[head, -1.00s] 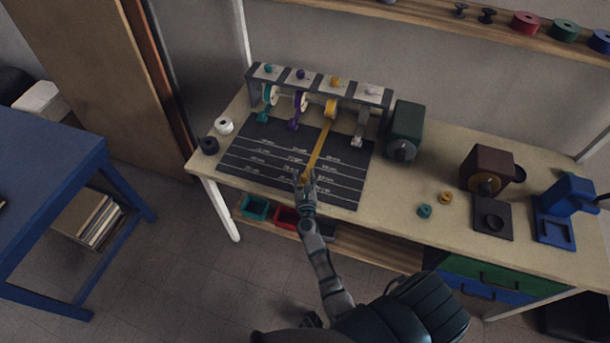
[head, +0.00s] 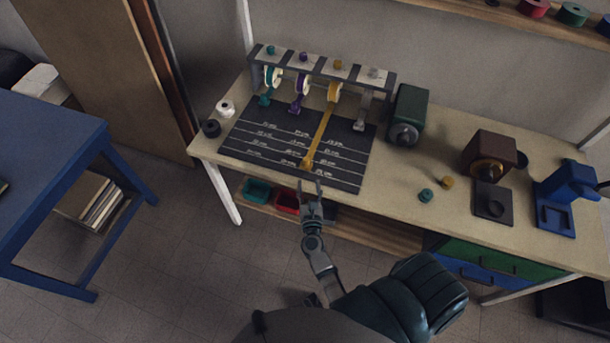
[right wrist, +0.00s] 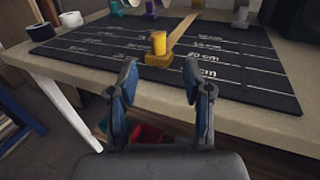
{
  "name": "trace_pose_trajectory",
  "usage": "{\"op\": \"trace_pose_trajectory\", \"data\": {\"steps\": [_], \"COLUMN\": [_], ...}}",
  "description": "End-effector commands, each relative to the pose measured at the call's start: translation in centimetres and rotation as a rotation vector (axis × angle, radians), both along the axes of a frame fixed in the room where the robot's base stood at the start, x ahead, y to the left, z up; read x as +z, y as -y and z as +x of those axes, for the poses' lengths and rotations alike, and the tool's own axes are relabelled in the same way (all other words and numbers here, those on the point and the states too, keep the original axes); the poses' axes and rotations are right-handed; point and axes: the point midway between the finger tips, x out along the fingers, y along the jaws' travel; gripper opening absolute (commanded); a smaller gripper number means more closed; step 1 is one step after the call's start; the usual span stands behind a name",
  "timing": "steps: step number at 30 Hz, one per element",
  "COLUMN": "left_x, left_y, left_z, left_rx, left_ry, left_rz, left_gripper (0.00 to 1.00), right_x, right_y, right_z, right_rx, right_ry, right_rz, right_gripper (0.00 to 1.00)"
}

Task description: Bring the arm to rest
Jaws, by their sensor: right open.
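My right gripper (head: 312,188) is open and empty, just off the front edge of the workbench (head: 400,210). Its two spread fingers also show in the right wrist view (right wrist: 158,92). A yellow ribbon (head: 322,135) runs from a spool on the rack down across the dark measuring mat (head: 255,143). Its end, with a yellow piece (right wrist: 158,45) on it, lies on the mat near the front edge, ahead of and apart from the gripper. My left gripper is not in view.
The spool rack (head: 320,68) stands at the bench's back. A green machine (head: 408,115), a brown grinder-like device (head: 488,155) and a blue stand (head: 567,195) are to the right. Teal and red bins (head: 287,202) sit below the bench. A blue table (head: 50,170) is at left.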

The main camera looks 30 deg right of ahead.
Motion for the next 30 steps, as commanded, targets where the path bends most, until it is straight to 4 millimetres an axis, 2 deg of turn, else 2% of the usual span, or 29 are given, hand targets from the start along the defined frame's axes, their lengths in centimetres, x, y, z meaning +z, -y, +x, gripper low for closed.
{"op": "trace_pose_trajectory", "data": {"steps": [7, 10, 11, 14, 17, 18, 20, 21, 23, 24, 26, 27, 29, 30], "left_x": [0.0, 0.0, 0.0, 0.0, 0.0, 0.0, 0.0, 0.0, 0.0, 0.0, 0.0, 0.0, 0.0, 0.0], "left_y": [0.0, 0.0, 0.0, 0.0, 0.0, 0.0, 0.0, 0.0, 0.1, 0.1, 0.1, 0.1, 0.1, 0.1], "left_z": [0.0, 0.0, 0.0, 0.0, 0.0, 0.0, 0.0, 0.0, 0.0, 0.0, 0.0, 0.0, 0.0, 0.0], "left_rx": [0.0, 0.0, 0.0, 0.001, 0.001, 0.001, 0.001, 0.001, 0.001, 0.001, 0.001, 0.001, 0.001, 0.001], "left_ry": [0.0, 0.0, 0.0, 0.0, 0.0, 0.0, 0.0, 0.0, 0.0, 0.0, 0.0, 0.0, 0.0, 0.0], "left_rz": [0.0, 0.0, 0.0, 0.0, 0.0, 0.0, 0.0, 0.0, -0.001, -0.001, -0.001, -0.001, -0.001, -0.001], "left_gripper": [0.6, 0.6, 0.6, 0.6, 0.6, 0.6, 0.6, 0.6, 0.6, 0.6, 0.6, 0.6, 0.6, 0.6], "right_x": [-0.1, -1.4, -2.3, -7.1, -14.1, -17.1, -21.3, -24.1, -28.1, -30.6, -34.0, -36.2, -39.0, -40.5], "right_y": [0.0, -0.8, -1.3, -4.1, -7.5, -8.7, -10.2, -11.0, -11.8, -12.1, -12.2, -12.0, -11.4, -10.8], "right_z": [0.0, 0.1, 0.1, -0.2, -1.9, -3.1, -5.4, -7.2, -10.3, -12.6, -16.4, -19.0, -23.2, -25.8], "right_rx": [0.002, 0.036, 0.06, 0.193, 0.403, 0.499, 0.648, 0.751, 0.913, 1.025, 1.198, 1.319, 1.505, 1.627], "right_ry": [-0.003, -0.057, -0.094, -0.273, -0.49, -0.569, -0.667, -0.722, -0.785, -0.816, -0.841, -0.844, -0.825, -0.798], "right_rz": [-0.003, -0.073, -0.12, -0.378, -0.742, -0.896, -1.117, -1.263, -1.473, -1.609, -1.805, -1.931, -2.113, -2.221], "right_gripper": [0.5, 0.5, 0.5, 0.5, 0.5, 0.5, 0.5, 0.5, 0.5, 0.5, 0.5, 0.5, 0.5, 0.5]}}
